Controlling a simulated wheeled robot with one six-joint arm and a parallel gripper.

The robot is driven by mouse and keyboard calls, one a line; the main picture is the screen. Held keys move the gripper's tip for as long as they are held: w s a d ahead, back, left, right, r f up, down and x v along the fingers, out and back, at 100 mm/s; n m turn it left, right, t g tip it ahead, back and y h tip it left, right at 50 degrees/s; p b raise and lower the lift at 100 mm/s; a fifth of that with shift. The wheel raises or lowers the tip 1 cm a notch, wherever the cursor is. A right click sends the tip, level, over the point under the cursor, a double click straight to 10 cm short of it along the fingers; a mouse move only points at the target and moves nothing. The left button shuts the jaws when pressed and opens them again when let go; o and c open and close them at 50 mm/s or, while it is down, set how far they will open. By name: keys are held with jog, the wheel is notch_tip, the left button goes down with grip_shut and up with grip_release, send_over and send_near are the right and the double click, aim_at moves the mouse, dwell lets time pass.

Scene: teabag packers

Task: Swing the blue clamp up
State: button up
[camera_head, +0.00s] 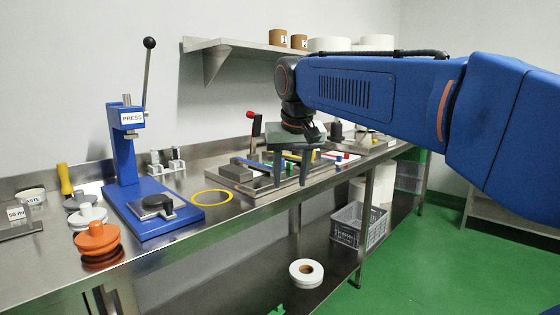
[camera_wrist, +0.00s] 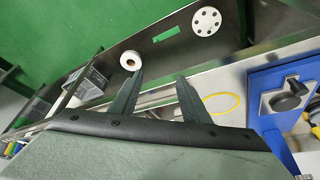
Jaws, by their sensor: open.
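My gripper (camera_head: 290,182) hangs over the metal fixture plate (camera_head: 237,174) on the bench, its two grey fingers pointing down and apart with nothing between them. The fingers also show in the wrist view (camera_wrist: 160,76). Small coloured parts, among them yellow, green, blue and red, sit on the fixtures behind and beside the fingers. The fingers and wrist hide some of them. I cannot clearly single out the blue clamp or tell its angle. A dark upright handle with a red top (camera_head: 250,115) stands behind the fixture.
A blue press (camera_head: 123,150) with a tall lever stands left of the fixture, with a yellow ring (camera_head: 212,197) between them. An orange spool (camera_head: 97,238) stands at the front left. A wall shelf (camera_head: 235,47) is above. A grey crate (camera_head: 358,224) sits below the bench.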

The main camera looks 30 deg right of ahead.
jog(key=w+d+r+m+h, duration=0.1)
jog(key=w+d+r+m, duration=0.15)
jog(key=w+r, duration=0.55)
jog(key=w+d+r+m, duration=0.1)
jog(key=w+d+r, duration=0.3)
jog(key=w, duration=0.6)
jog(key=x, duration=1.5)
jog(key=shift+w+a+f, duration=0.25)
jog(key=shift+a+f, duration=0.05)
jog(key=shift+f, duration=0.1)
grip_shut()
jog(key=shift+r+g, duration=0.1)
jog(key=shift+g, duration=0.2)
